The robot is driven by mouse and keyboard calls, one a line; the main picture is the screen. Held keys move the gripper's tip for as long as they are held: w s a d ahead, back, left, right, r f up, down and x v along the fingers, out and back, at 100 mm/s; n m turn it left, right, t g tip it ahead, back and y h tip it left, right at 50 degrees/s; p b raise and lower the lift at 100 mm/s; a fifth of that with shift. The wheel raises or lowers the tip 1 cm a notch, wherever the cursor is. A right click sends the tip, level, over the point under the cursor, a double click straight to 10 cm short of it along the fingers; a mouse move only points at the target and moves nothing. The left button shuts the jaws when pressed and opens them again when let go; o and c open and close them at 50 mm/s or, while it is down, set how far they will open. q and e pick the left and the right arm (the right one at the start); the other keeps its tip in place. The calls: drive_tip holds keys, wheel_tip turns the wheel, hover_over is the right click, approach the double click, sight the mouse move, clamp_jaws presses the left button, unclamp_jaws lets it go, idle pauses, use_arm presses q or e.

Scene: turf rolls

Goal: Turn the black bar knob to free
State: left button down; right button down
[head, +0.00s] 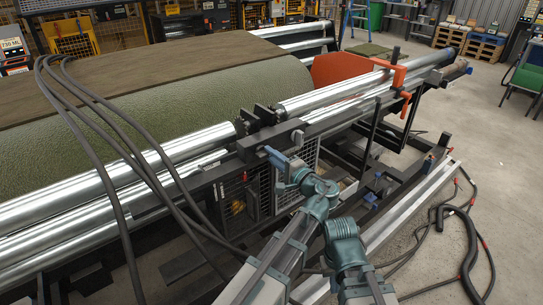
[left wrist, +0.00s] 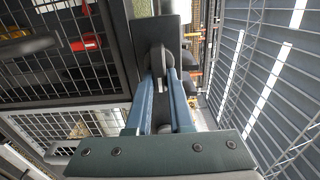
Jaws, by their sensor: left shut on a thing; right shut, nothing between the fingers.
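The black bar knob (left wrist: 159,57) shows in the left wrist view between the blue fingertips, in front of a dark grey plate (left wrist: 146,28). My left gripper (left wrist: 160,75) is shut on it, with one finger on each side. In the head view my left gripper (head: 270,152) reaches the dark front rail of the roller machine, below the black bracket. The fingers and wrist hide the knob there, and its markings cannot be read. Part of my right arm shows at the lower middle, but its gripper is not visible.
Steel rollers (head: 100,180) run behind my left gripper, with a green turf roll (head: 190,95) beyond. Black hoses (head: 105,165) arch over the rollers at left. An orange clamp (head: 390,68) sits farther right. A mesh guard (left wrist: 55,50) lies close beside the gripper.

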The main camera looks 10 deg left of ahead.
idle(0.4)
use_arm(q)
drive_tip(key=c, duration=0.8)
unclamp_jaws()
drive_tip(key=shift+s, duration=0.1)
use_arm(e)
drive_tip(key=shift+d, duration=0.1)
